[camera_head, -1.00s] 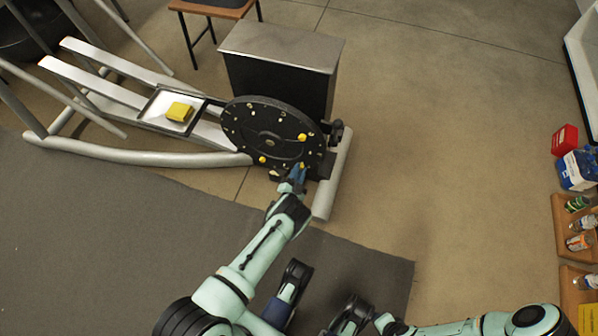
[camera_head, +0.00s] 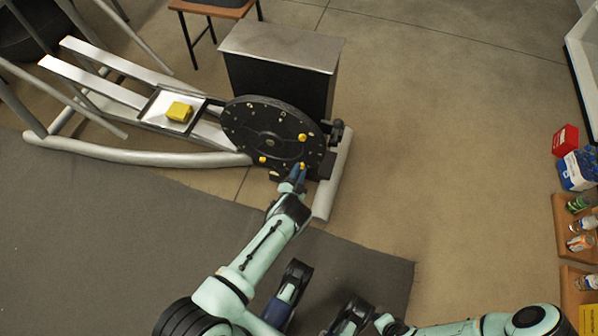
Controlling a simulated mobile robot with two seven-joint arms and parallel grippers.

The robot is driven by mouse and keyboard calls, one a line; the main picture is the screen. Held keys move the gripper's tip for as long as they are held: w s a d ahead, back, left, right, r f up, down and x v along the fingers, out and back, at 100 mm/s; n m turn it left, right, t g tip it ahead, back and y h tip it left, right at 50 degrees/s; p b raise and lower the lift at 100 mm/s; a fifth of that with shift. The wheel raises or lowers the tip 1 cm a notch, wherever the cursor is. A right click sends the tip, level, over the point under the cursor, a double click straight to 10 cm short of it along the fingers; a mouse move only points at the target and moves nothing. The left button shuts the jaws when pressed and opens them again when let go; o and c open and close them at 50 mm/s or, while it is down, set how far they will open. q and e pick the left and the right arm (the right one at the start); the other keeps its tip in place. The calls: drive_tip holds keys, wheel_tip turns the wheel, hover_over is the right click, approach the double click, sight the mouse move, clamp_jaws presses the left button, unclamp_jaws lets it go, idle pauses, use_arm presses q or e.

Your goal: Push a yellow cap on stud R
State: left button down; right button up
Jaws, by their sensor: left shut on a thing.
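A black round disc (camera_head: 268,124) stands on the elliptical's frame, with small light studs around its face. One yellow cap (camera_head: 302,137) sits at its right side and another yellow cap (camera_head: 263,160) at its lower left. My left gripper (camera_head: 298,175) is at the disc's lower right edge, shut on a yellow cap (camera_head: 303,166) that shows at its fingertips. Whether this cap touches a stud is too small to tell. Which stud is R cannot be read. My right gripper (camera_head: 347,318) is low in the view, away from the disc; its fingers are not clear.
A tray (camera_head: 152,112) with a yellow block (camera_head: 179,111) rests on the elliptical's rails. A dark box (camera_head: 283,55) stands behind the disc. A stool (camera_head: 212,10) is behind it. Bottles and boxes stand on wooden shelves (camera_head: 565,225) at right. The floor between is clear.

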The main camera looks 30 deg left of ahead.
use_arm(q)
drive_tip(key=shift+w+a+b, duration=0.1)
drive_tip(key=shift+w+b, duration=0.25)
drive_tip(key=shift+w, duration=0.15)
use_arm(e)
drive_tip(key=shift+f, duration=0.35)
use_arm(q)
drive_tip(key=c, duration=0.9)
unclamp_jaws()
drive_tip(key=shift+c, duration=0.2)
drive_tip(key=p+v, duration=0.4)
drive_tip(key=v, duration=0.9)
drive_tip(key=shift+s, duration=0.25)
use_arm(e)
drive_tip(key=w+a+r+t, duration=0.1)
drive_tip(key=w+r, duration=0.3)
drive_tip(key=r, duration=0.2)
drive_tip(key=shift+w+r+t, duration=0.25)
drive_tip(key=shift+t, duration=0.15)
use_arm(q)
drive_tip(key=shift+f, duration=0.1)
use_arm(e)
drive_tip(key=shift+a, duration=0.1)
